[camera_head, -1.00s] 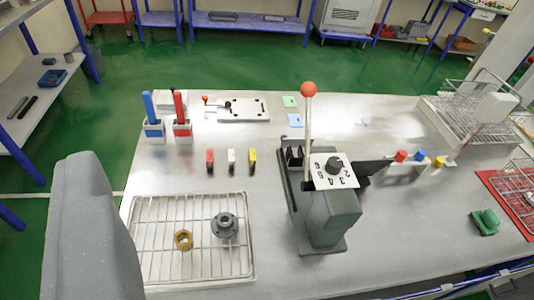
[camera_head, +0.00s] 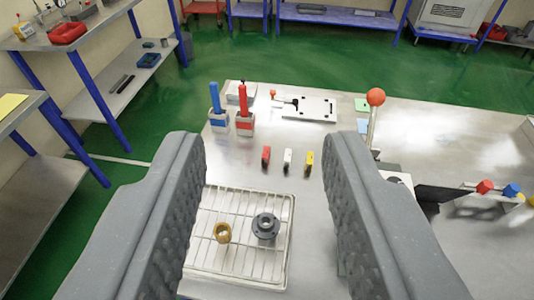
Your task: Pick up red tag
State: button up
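The red tag (camera_head: 266,157) is a small upright block on the metal table, at the left end of a short row. A white tag (camera_head: 288,158) and a yellow tag (camera_head: 310,161) stand to its right. My gripper (camera_head: 262,150) is open, with a wide gap between its two grey ridged fingers. The red tag shows in this gap, farther off than the fingers, and nothing is between them. Other red things are a tall red marker in a holder (camera_head: 244,110) and a red knob (camera_head: 484,187) at the right.
A wire rack (camera_head: 240,262) with a brass ring (camera_head: 222,232) and a dark grey flanged part (camera_head: 265,227) lies nearer than the tags. A lever with an orange ball (camera_head: 375,97) rises at the right. A blue marker (camera_head: 214,97) stands behind left. The table around the tags is clear.

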aim_at(266, 155)
jog(key=z, duration=0.05)
jog(key=i, duration=0.95)
jog(key=u, duration=0.1)
